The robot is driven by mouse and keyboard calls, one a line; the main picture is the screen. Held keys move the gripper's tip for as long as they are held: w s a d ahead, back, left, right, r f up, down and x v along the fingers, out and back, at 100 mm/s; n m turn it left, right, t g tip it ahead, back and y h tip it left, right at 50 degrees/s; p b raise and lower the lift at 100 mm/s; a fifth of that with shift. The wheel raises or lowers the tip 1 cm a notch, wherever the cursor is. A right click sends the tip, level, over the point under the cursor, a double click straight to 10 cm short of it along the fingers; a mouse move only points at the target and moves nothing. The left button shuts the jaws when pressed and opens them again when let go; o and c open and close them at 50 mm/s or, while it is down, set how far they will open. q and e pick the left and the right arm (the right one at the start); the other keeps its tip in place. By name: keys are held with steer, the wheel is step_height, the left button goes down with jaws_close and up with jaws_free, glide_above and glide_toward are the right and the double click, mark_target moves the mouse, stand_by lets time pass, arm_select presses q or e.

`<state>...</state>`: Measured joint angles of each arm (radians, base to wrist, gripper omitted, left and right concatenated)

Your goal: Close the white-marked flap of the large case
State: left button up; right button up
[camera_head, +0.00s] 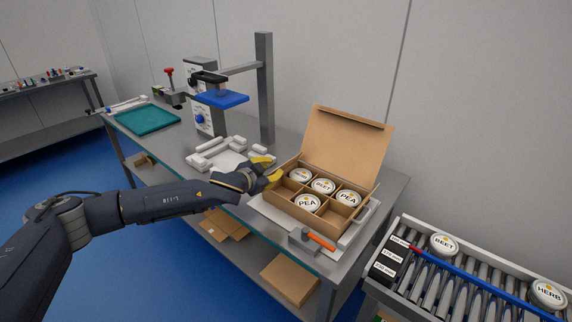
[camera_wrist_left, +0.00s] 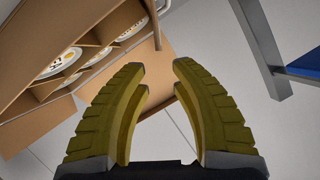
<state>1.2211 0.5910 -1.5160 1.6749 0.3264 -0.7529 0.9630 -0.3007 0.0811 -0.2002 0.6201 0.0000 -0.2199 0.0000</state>
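The large case is a brown cardboard case (camera_head: 287,214) on the steel bench, with compartments that hold several round white-lidded tubs such as the front PEA tub (camera_head: 307,203). Its large flap (camera_head: 346,142) stands up at the back, open and leaning away. No white mark shows on the flap face that I see. My left gripper (camera_head: 270,171) is at the case's left rim, its yellow fingers apart with nothing between them. In the left wrist view the open fingers (camera_wrist_left: 159,75) point towards the flap (camera_wrist_left: 135,75), with the tubs at upper left. My right gripper is not in view.
An orange-handled tool (camera_head: 318,240) lies in front of the case, and a grey handle (camera_head: 366,214) is at its right. A press stand (camera_head: 265,90) with a blue plate rises behind. A roller conveyor (camera_head: 470,280) with tubs is at right.

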mark_target(284, 167)
arm_select(q)
steer(key=x, duration=1)
steer(key=shift+w+d, duration=0.15)
steer(key=shift+w, duration=0.2)
steer(key=shift+c, duration=0.3)
jaws_close()
